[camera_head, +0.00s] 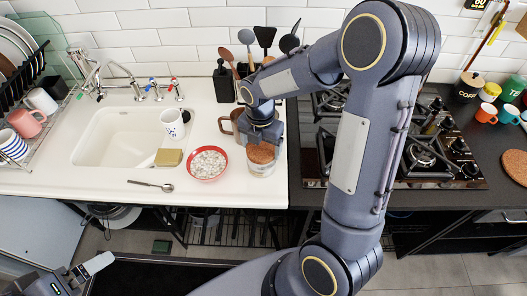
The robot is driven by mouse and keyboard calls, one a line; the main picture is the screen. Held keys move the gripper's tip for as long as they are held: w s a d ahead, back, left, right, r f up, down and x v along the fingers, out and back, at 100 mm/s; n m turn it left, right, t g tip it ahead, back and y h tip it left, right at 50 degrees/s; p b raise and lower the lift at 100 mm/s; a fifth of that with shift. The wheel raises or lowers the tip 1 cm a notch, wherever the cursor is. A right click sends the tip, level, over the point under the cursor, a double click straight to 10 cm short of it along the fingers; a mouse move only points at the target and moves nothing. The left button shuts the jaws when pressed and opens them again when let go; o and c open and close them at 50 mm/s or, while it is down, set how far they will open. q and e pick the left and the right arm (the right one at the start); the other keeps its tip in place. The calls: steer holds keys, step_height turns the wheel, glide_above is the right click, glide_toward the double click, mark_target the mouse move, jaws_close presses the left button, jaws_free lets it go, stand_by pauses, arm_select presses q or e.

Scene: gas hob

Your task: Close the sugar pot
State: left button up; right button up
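A clear glass pot (262,171), which I take to be the sugar pot, stands upright near the front right edge of the white counter. A brown, cork-like round piece (261,152) shows at its top; I cannot tell whether it is fully seated. My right gripper (262,140) points down directly over this piece, very close to or touching it. The gripper's own body hides its fingertips, so its grip is unclear. My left gripper (88,268) is low at the bottom left, far from the pot, only partly visible.
A red-rimmed bowl (208,163) stands left of the pot, with a brown mug (231,123) behind. The gas hob (440,160) is right, partly behind my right arm.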

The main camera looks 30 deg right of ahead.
mark_target(261, 149)
steer(key=c, duration=0.4)
steer(key=shift+r, duration=0.45)
step_height(261, 149, up, 2)
steer(key=shift+r, duration=0.25)
steer(key=s+r, duration=0.3)
steer(key=s, duration=0.1)
steer(key=s+a+r, duration=0.1)
steer(key=s+r, duration=0.2)
steer(key=s, duration=0.2)
steer(key=s+a+r, duration=0.1)
steer(key=s+r, duration=0.2)
steer(key=s, duration=0.2)
steer(key=shift+a+r, duration=0.1)
steer(key=shift+r, duration=0.2)
steer(key=shift+w, duration=0.1)
